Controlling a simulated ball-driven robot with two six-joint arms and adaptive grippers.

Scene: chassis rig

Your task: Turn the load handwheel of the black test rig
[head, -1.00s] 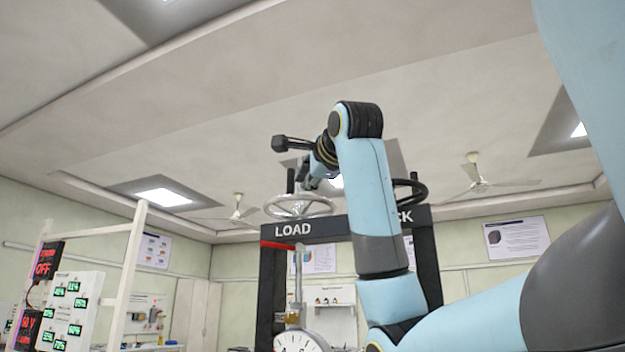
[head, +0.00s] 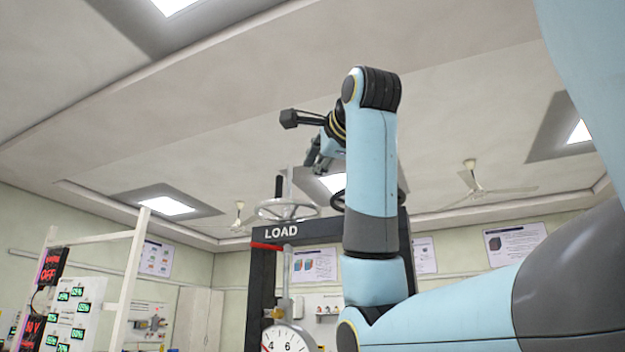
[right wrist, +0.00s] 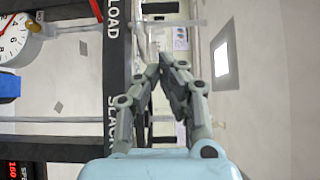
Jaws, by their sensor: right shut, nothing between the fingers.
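The black test rig (head: 262,285) stands ahead with "LOAD" on its top beam. The load handwheel (head: 268,211) is a silver spoked wheel lying flat above that beam, with an upright dark handle (head: 278,186) on its rim. My right gripper (head: 314,162) is above and to the right of the wheel, apart from it. In the right wrist view its fingers (right wrist: 162,66) are together and empty, pointing past the "LOAD" beam (right wrist: 112,60). The left gripper is not in view.
A second, dark handwheel (head: 337,200) is partly hidden behind my right arm. A round dial gauge (head: 287,340) hangs inside the rig. A white frame with digital displays (head: 130,270) stands at the left. The space above the load wheel is free.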

